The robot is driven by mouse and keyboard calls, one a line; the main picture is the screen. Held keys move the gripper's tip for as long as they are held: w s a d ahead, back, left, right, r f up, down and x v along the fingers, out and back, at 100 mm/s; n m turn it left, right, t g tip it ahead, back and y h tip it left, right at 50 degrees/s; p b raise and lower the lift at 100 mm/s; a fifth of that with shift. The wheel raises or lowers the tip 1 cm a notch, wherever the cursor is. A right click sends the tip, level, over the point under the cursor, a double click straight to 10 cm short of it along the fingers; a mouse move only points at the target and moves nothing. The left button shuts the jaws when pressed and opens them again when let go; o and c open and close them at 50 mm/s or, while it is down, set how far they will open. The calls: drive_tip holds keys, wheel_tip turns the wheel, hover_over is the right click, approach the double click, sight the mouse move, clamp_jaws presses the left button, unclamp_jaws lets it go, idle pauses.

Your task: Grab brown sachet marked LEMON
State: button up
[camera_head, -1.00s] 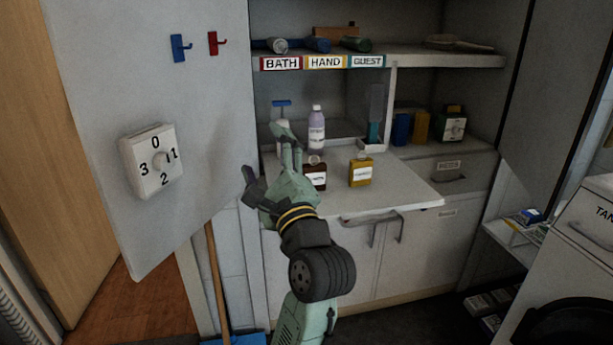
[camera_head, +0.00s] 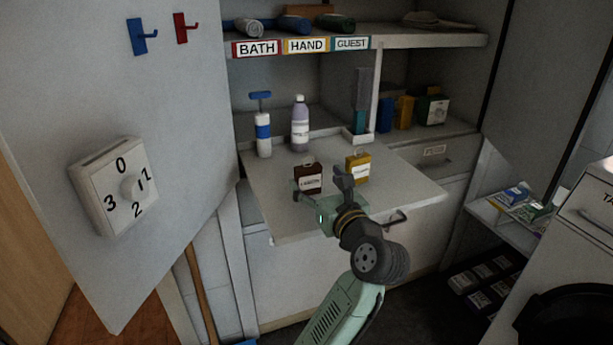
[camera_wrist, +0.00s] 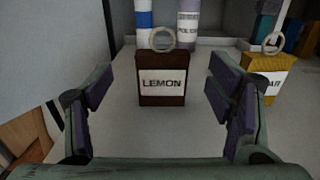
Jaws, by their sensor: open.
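The brown sachet marked LEMON (camera_wrist: 162,92) stands upright on the white pull-out shelf, with a pale ring on its top. It also shows in the head view (camera_head: 308,179). My gripper (camera_wrist: 160,103) is open, its dark-padded fingers on the left and right of the sachet in the wrist view, with the sachet centred between them and a little beyond. In the head view, my gripper (camera_head: 322,190) is at the front of the sachet. I cannot tell whether either finger touches it.
A yellow sachet (camera_head: 358,167) stands just right of the brown one. Behind are a blue-and-white bottle (camera_head: 263,132) and a lilac bottle (camera_head: 299,126). The shelf (camera_head: 408,185) is clear at right. An open door (camera_head: 190,120) stands at left.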

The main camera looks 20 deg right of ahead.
sight(310, 169)
drive_tip(key=w, duration=0.1)
drive_tip(key=w+p, duration=0.1)
drive_tip(key=w, duration=0.3)
drive_tip(key=shift+r+p, duration=0.25)
drive_tip(key=shift+p, duration=0.1)
drive_tip(key=shift+w+f, duration=0.1)
drive_tip(key=shift+w, duration=0.45)
drive_tip(key=shift+c, duration=0.5)
drive_tip(key=c, duration=1.1)
